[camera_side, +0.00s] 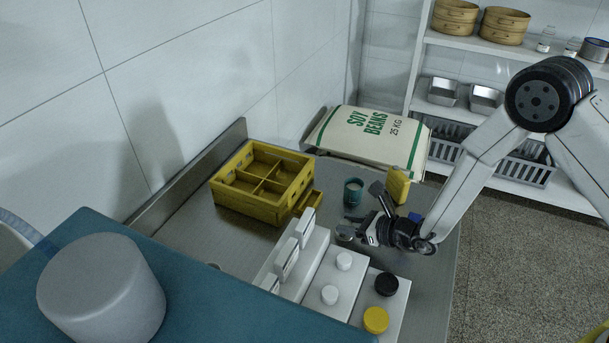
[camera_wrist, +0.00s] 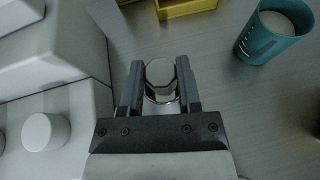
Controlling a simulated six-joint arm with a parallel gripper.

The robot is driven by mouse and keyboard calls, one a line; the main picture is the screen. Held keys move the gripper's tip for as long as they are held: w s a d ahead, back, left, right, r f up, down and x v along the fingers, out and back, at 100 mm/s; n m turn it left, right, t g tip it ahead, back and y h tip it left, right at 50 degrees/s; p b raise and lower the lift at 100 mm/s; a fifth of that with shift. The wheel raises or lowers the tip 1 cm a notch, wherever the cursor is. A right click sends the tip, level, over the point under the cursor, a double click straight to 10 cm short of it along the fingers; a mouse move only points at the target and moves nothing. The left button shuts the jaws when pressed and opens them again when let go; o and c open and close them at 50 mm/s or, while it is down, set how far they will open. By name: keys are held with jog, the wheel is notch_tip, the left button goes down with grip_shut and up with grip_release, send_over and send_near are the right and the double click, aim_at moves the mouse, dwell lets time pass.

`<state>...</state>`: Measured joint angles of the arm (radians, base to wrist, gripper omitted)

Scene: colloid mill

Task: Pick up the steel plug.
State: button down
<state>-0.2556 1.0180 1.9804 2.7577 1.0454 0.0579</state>
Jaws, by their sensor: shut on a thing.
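In the side view the plug (camera_side: 345,233) shows small at the tips of my gripper (camera_side: 357,232), near the white blocks. Its lower part is partly hidden by the fingers, and I cannot tell whether it touches the table.
White blocks with knobs (camera_side: 343,261) stand close by. A teal cup (camera_side: 353,191) and a yellow object (camera_side: 397,186) stand just beyond my gripper. A yellow compartment crate (camera_side: 244,204) is further left on the steel table. A soy bean sack (camera_side: 370,137) lies at the back.

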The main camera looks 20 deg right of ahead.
aim_at(350, 224)
jog(key=shift+r, duration=4.5)
